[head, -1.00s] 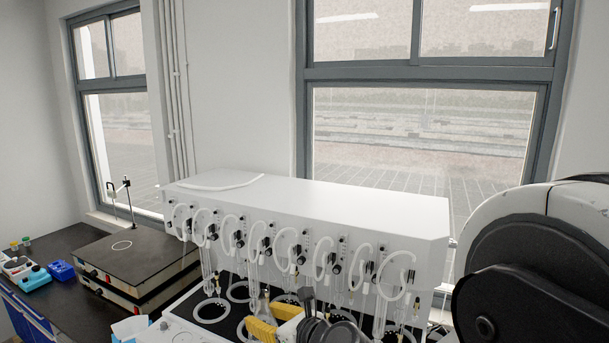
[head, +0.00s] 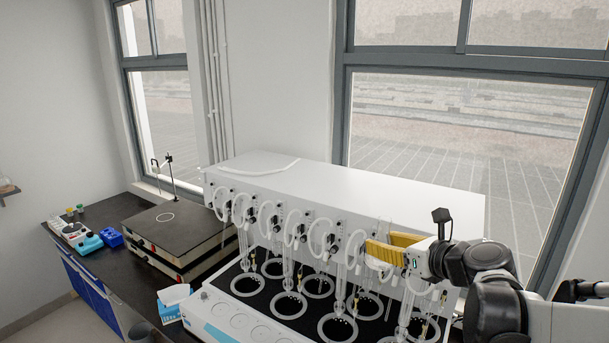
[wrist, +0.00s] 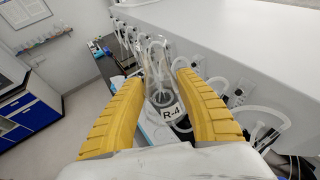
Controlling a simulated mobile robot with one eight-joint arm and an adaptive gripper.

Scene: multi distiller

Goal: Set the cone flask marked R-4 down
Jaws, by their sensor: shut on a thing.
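The clear cone flask (wrist: 158,68) with a white R-4 label (wrist: 171,112) is between the yellow fingers of my gripper (wrist: 160,88) in the wrist view. The fingers are shut on it. In the head view my gripper (head: 374,252) is raised in front of the right part of the distiller's white housing (head: 350,190), above the heating wells. The flask's outline is hard to make out there against the housing and tubes.
The distiller's black deck (head: 246,287) has several ringed wells, with glass tubes and looped hoses hanging above. A tissue box (head: 170,305) stands left of it. A black hotplate (head: 172,228) and blue racks (head: 110,237) are on the dark bench farther left.

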